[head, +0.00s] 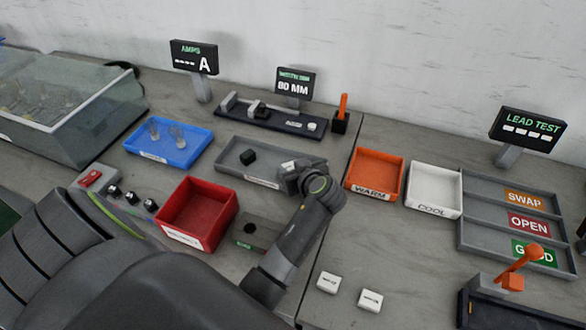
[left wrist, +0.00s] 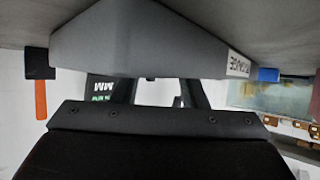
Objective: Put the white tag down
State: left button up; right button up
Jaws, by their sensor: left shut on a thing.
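My left gripper (head: 286,170) is at the right end of the grey tray (head: 228,168), low over it. It is shut on a white tag (head: 290,164), of which only a small pale part shows beside the jaws. In the left wrist view the two dark fingers (left wrist: 160,92) reach toward the tray's grey wall (left wrist: 150,45), and the tag cannot be made out. Two other white tags (head: 329,283) (head: 371,299) lie on the bench at the lower middle. My right gripper is not in view.
A dark block (head: 248,156) sits in the grey tray. A red bin (head: 197,213) and blue tray (head: 168,141) stand to the left. The orange WARM tray (head: 375,172) and white COOL tray (head: 433,188) stand to the right. The gauge stand (head: 275,118) is behind.

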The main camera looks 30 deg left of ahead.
pick_arm(q)
jog(key=shift+f, duration=0.5)
jog(key=o, duration=0.7)
jog(key=shift+c, duration=0.2)
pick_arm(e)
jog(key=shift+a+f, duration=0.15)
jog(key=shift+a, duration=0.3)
pick_arm(q)
jog(key=shift+r, duration=0.1)
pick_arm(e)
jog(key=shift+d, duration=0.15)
